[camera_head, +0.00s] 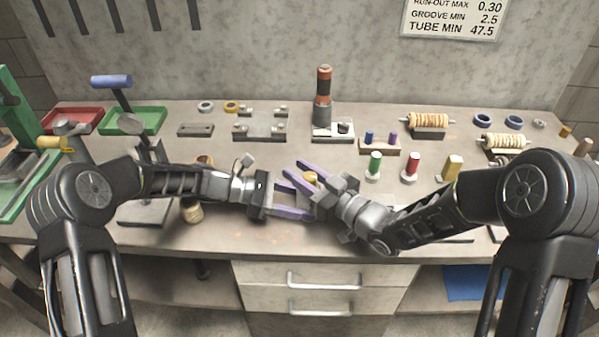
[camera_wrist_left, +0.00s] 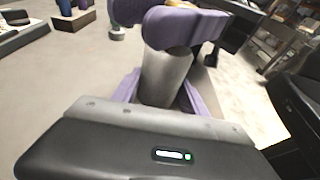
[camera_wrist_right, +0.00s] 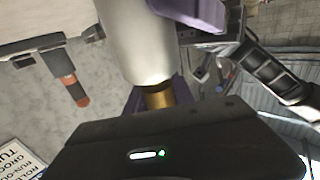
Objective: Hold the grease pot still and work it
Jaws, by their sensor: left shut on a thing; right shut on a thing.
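The grease pot shows as a grey metal cylinder (camera_wrist_left: 166,77) between the purple fingers of my left gripper (camera_head: 296,200) in the left wrist view. In the right wrist view its pale body (camera_wrist_right: 135,40) ends in a brass part (camera_wrist_right: 158,96) close to my right palm. A bit of brass (camera_head: 311,177) shows between the grippers in the head view, where most of the pot is hidden. My left gripper is shut on the pot's body. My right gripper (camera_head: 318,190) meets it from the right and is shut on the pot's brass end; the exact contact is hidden.
Both hands are above the bench's front middle. Behind stand an orange-and-grey tool (camera_head: 323,95), a metal fixture (camera_head: 260,127) and green (camera_head: 375,165), red (camera_head: 411,166) and yellow (camera_head: 452,167) pieces. Red (camera_head: 78,120) and green (camera_head: 137,121) trays sit back left. Drawers (camera_head: 320,282) are below.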

